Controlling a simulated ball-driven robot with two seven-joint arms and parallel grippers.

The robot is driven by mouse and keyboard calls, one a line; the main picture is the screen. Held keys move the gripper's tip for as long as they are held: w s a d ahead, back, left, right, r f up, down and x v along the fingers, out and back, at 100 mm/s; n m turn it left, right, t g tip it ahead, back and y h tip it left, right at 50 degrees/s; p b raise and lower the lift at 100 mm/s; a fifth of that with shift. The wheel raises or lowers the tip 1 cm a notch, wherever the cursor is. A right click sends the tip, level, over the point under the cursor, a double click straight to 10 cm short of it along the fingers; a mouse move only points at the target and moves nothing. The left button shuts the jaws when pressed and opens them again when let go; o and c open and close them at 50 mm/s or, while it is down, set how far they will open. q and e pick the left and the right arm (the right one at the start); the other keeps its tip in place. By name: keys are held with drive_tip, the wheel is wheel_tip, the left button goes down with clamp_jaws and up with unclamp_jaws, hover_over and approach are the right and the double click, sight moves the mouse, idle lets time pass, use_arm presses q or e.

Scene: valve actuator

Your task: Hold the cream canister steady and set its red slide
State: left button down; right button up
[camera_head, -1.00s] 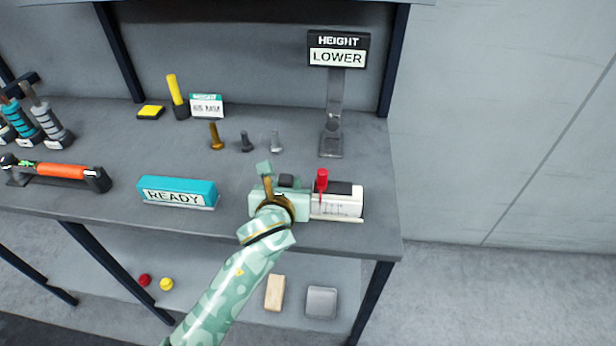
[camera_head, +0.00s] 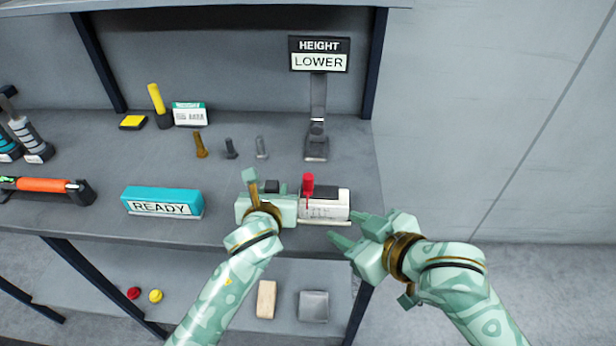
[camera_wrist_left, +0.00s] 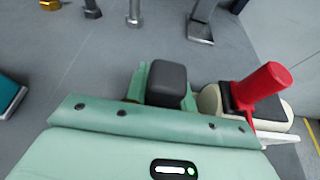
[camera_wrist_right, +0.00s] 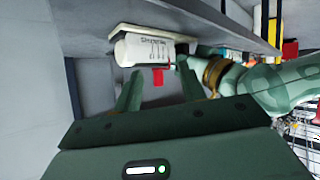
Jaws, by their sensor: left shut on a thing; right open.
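The cream canister (camera_head: 330,207) lies on its side near the front edge of the bench, with a dark strip on top. The red slide (camera_head: 308,187) stands up from it, near my left gripper; it also shows in the left wrist view (camera_wrist_left: 264,85). My left gripper (camera_head: 285,207) is shut on the canister's left end, which its fingers largely hide. My right gripper (camera_head: 348,230) is open and empty, just right of and in front of the canister. In the right wrist view the canister (camera_wrist_right: 140,48) and red slide (camera_wrist_right: 158,76) appear beyond the open fingers.
A sign (camera_head: 320,55) reading "HEIGHT LOWER" stands behind the canister. A teal block (camera_head: 162,200) marked "READY" lies left of my left gripper. Several bolts (camera_head: 231,148) stand farther back. A lower shelf (camera_head: 230,290) holds a wooden block (camera_head: 266,299) and a grey piece (camera_head: 313,306).

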drive_tip(key=m+y, duration=0.1)
drive_tip(key=y, duration=0.1)
approach(312, 181)
drive_tip(key=x, duration=1.1)
drive_tip(key=shift+w, duration=0.1)
